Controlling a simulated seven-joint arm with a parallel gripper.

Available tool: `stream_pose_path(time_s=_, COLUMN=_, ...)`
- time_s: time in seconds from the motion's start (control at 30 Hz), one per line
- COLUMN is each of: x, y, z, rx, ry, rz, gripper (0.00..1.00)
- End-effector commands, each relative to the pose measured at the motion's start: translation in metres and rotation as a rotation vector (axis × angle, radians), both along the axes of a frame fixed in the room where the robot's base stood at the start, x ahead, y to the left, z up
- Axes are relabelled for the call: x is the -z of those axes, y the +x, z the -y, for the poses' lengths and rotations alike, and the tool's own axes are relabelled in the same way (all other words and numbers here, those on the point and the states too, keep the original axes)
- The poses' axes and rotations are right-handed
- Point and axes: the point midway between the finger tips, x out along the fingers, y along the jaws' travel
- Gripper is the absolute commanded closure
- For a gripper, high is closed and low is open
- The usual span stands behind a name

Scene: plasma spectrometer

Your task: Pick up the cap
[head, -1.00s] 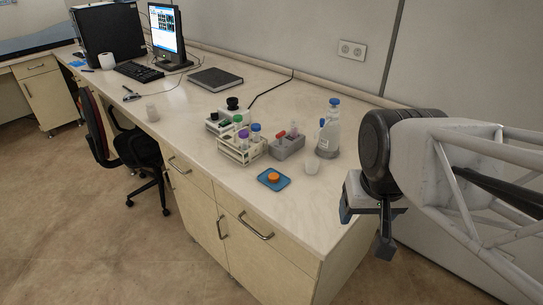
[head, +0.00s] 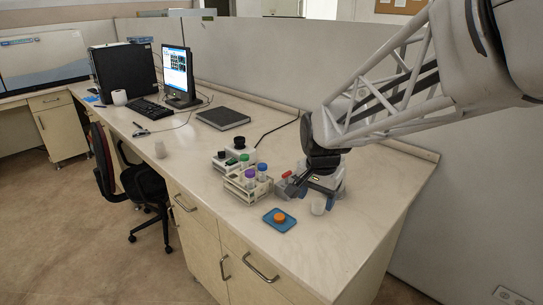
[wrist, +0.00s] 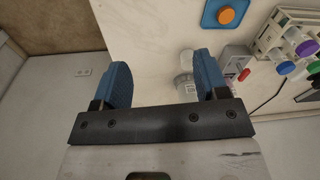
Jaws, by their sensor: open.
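The orange cap (head: 279,217) lies on a small blue tray (head: 287,226) near the front edge of the bench. In the wrist view, the cap (wrist: 227,15) and the tray (wrist: 212,20) show at the top, right of centre. My gripper (head: 311,193) is above the bench, behind and to the right of the cap, apart from it. In the wrist view, its two blue-padded fingers (wrist: 161,78) are spread wide and hold nothing. The cap is in full view in the head view.
A small translucent cup (head: 318,207) stands beside the tray, near my gripper. A white tube rack (head: 246,187) with several capped tubes stands left of my gripper. A grey block (head: 284,188) and a bottle are partly hidden by my arm. Bare bench lies left of the tray.

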Motion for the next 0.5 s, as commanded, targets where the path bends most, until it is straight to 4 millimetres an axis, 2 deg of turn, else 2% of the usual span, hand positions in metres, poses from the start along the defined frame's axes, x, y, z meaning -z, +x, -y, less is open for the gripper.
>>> stream_pose_path(time_s=0.1, x=0.016, y=0.028, z=-0.012, rx=0.065, ry=0.005, rz=-0.02, gripper=0.33)
stream_pose_path(time_s=0.5, x=0.076, y=0.112, z=-0.056, rx=0.294, ry=0.015, rz=-0.074, gripper=0.33)
